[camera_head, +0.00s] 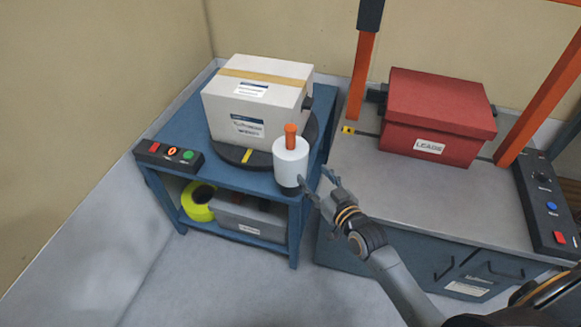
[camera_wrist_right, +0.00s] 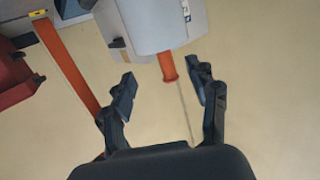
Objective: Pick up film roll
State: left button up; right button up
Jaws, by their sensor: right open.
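The film roll (camera_head: 291,161) is a white cylinder with an orange handle on top. It stands upright on a dark base at the front right corner of the blue table. In the right wrist view the white roll (camera_wrist_right: 150,28) shows at the top, with its orange handle (camera_wrist_right: 168,67) pointing down the picture. My right gripper (camera_head: 316,178) is just right of the roll's lower part. Its two fingers are spread, with nothing between them, and the wrist view shows the open gap (camera_wrist_right: 163,92) beyond the handle's end. My left gripper is not in view.
A taped white box (camera_head: 238,98) sits on a dark turntable (camera_head: 226,154) behind the roll. A button panel (camera_head: 169,155) is at the table's left. Yellow tape (camera_head: 196,203) and a grey bin (camera_head: 240,217) are on the lower shelf. A red box (camera_head: 437,110) stands on the right machine.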

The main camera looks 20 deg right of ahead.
jog(key=t, duration=0.1)
send_near(293, 133)
jog(key=shift+y, duration=0.3)
jog(key=w, duration=0.3)
jog(key=w+a, duration=0.1)
jog(key=w, duration=0.2)
jog(key=shift+a+f, duration=0.1)
jog(key=shift+a, duration=0.05)
jog(key=shift+w+a+f, duration=0.1)
jog(key=shift+w+f, duration=0.05)
jog(key=shift+w, duration=0.85)
jog(key=shift+w+a+f, duration=0.1)
jog(key=shift+w+f, duration=0.1)
jog(key=shift+w, duration=0.75)
jog(key=shift+w+f, duration=0.15)
jog(key=shift+w, duration=0.85)
grip_shut()
jog(key=shift+r, duration=0.2)
